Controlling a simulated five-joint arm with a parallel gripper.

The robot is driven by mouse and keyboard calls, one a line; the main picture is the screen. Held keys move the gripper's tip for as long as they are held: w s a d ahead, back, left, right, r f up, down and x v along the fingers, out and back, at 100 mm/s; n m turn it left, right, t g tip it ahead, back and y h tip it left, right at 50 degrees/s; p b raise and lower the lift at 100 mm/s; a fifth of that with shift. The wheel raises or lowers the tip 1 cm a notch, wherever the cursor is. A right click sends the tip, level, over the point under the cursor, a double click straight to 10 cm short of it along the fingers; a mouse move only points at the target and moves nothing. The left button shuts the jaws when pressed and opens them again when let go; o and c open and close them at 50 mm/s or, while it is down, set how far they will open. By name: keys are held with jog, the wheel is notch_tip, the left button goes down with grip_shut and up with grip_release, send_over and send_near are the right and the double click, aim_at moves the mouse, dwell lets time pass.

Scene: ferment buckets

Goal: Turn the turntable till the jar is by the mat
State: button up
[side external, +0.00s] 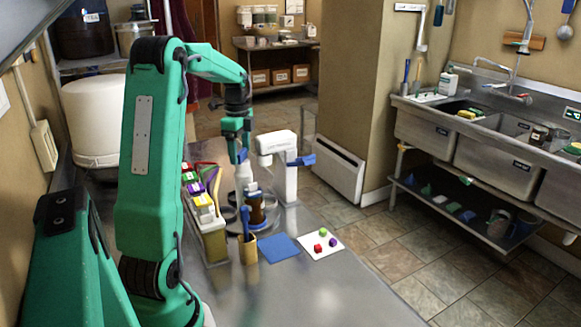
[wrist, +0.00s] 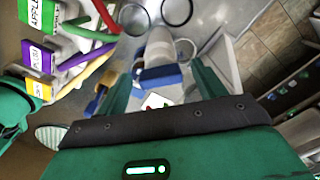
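The round metal turntable (side external: 230,200) stands on the steel bench, past the blue mat. A brown jar (side external: 257,214) stands upright on its near side, with a pale top. The flat blue mat (side external: 278,249) lies just in front of the turntable, with a small gap between jar and mat. My gripper (side external: 240,158) is above the turntable and apart from the jar. In the wrist view its green fingers (wrist: 160,90) are spread. A pale cylinder (wrist: 160,45) and a blue piece (wrist: 158,77) show between them; I cannot tell what they are.
A tan holder (side external: 247,250) stands left of the mat. A rack of labelled containers (side external: 208,225) is at left. A white machine (side external: 283,165) stands behind right. The front bench is clear.

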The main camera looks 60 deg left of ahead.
jog(key=shift+r, duration=3.95)
jog(key=shift+d, duration=0.1)
jog(key=shift+w+d+r, duration=0.1)
jog(key=shift+d, duration=0.2)
jog(key=d+r+n+t+y, duration=0.15)
jog(key=d+n, duration=0.25)
jog(key=d, duration=1.6)
jog(key=s+d+f+n+t, duration=0.2)
jog(key=s+d, duration=0.1)
jog(key=d, duration=0.4)
jog(key=s+d+f+n+t+h, duration=0.1)
jog(key=s+d+f+n+t, duration=0.1)
jog(key=d, duration=0.5)
jog(key=shift+s+d+f+n, duration=0.35)
jog(key=shift+s+n, duration=0.15)
jog(key=shift+s, duration=0.75)
